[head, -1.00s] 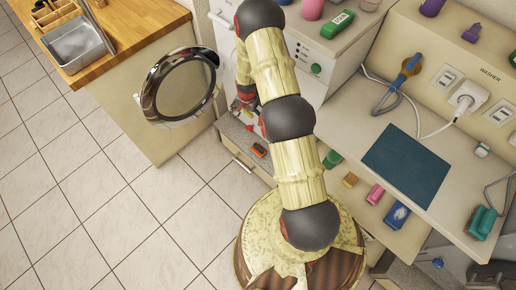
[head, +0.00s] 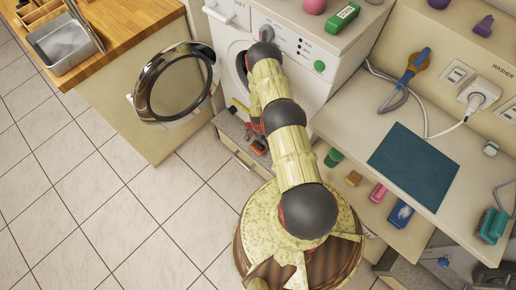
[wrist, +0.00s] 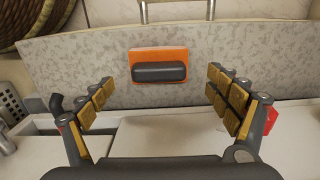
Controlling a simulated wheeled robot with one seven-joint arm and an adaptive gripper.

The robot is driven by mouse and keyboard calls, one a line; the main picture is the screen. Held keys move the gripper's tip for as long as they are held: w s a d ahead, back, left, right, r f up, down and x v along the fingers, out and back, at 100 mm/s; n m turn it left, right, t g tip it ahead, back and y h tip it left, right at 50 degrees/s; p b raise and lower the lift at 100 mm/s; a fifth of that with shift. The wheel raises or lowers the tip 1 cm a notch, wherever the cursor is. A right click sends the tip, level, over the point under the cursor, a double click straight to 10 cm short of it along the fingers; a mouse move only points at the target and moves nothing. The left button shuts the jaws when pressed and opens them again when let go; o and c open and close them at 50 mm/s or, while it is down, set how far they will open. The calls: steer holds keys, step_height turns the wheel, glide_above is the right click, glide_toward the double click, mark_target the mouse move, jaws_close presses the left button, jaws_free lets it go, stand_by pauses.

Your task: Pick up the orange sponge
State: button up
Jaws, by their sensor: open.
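The orange sponge (wrist: 137,54), with a dark grey block on its face, lies on a speckled grey surface (wrist: 222,50) in the wrist view. In the head view the sponge (head: 259,147) sits on the low ledge in front of the washing machine. My gripper (wrist: 160,84) is open, with its padded fingers to the left and right of the picture and nothing between them. The sponge lies beyond the fingertips, roughly centred between them and apart from them. In the head view my gripper (head: 256,128) is partly hidden by my arm, close to the sponge.
The washing machine (head: 299,62) stands behind the ledge, its round door (head: 180,85) swung open to the left. A yellow item (head: 238,104) lies on the ledge. A shelf on the right holds a green item (head: 333,158) and a pink one (head: 378,193). The tiled floor at left is clear.

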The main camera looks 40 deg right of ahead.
mark_target(258, 145)
steer(key=f+b, duration=0.1)
steer(key=f, duration=0.3)
steer(key=shift+a+f+b, duration=0.2)
steer(key=shift+b, duration=0.2)
steer(key=shift+s, duration=0.1)
steer(key=shift+c, duration=0.5)
steer(key=c, duration=1.1)
steer(key=shift+c, duration=0.2)
